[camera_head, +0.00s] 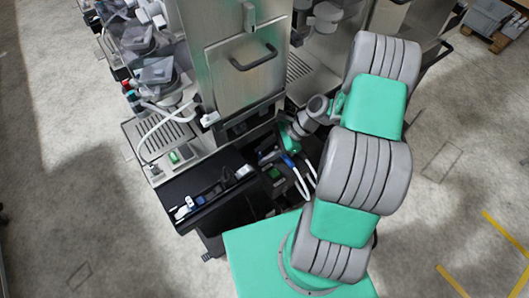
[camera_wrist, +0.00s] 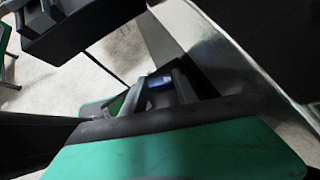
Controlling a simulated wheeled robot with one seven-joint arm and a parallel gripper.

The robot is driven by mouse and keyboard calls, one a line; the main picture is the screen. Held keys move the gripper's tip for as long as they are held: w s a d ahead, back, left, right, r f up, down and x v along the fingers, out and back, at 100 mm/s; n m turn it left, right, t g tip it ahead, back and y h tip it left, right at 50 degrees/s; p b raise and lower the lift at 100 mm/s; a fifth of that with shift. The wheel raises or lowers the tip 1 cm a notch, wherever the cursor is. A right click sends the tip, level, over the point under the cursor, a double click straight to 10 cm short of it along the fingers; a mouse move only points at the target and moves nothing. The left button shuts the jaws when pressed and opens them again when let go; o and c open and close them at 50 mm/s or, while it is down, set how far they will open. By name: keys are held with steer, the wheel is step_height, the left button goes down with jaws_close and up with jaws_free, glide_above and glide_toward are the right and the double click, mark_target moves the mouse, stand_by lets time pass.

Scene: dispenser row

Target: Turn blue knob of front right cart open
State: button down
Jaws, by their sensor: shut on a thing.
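A small blue knob (camera_wrist: 160,83) shows between the fingers of my gripper (camera_wrist: 158,96) in the wrist view. The fingers are closed on it and hide part of it. In the head view my gripper (camera_head: 289,152) reaches down over a dark cart (camera_head: 272,186) in front of the metal dispenser. A bit of blue shows just below the gripper there, beside white hoses (camera_head: 300,182). The knob's turn angle cannot be told.
A black tray (camera_head: 232,212) with small blue, white and dark items lies left of the cart. A tall metal dispenser cabinet (camera_head: 240,85) stands directly behind. A drip grate (camera_head: 165,140) and more dispensers are at the left. The floor (camera_head: 90,215) at the left is clear.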

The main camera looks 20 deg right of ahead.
steer(key=c, duration=1)
jaws_free()
steer(key=shift+o, duration=0.2)
steer(key=v, duration=0.8)
steer(key=shift+a+b, duration=0.1)
steer(key=shift+b, duration=0.3)
steer(key=shift+c, duration=0.2)
